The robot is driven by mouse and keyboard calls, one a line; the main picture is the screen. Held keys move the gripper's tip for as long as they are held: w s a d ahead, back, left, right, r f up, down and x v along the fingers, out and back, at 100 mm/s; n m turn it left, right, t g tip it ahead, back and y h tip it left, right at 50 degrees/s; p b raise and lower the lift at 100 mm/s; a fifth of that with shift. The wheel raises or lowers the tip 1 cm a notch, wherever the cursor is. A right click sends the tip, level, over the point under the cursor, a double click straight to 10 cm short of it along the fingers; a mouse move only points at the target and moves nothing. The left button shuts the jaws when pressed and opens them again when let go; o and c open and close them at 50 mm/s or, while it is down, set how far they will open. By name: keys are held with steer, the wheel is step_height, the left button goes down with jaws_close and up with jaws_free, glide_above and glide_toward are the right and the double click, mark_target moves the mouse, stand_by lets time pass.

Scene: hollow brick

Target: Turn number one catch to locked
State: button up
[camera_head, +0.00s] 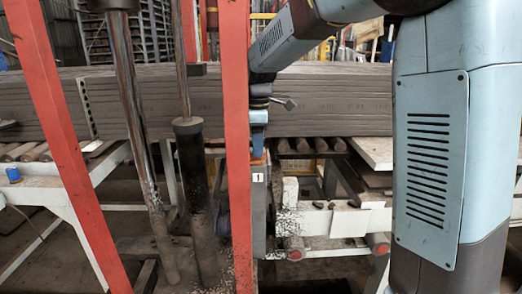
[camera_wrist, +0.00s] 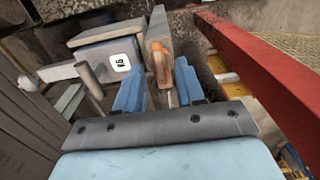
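The number one catch shows in the wrist view as a narrow grey bar with an orange end (camera_wrist: 160,62). A white label with a dark mark (camera_wrist: 120,62) is on the grey box beside it. In the head view, a label reading 1 (camera_head: 258,178) is on a grey plate below my gripper (camera_head: 258,143), with a little orange between them. In the wrist view, the two blue fingers of my gripper (camera_wrist: 160,72) stand apart, one on each side of the orange end. Contact cannot be told. The catch is mostly hidden in the head view.
A red post (camera_head: 237,130) stands close beside my gripper and also crosses the right of the wrist view (camera_wrist: 255,75). Another red post (camera_head: 65,140) slants at the left. A metal rod (camera_wrist: 90,80) sticks up left of the fingers. A long grey slab (camera_head: 330,100) lies behind.

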steer(key=shift+f, duration=0.85)
jaws_close()
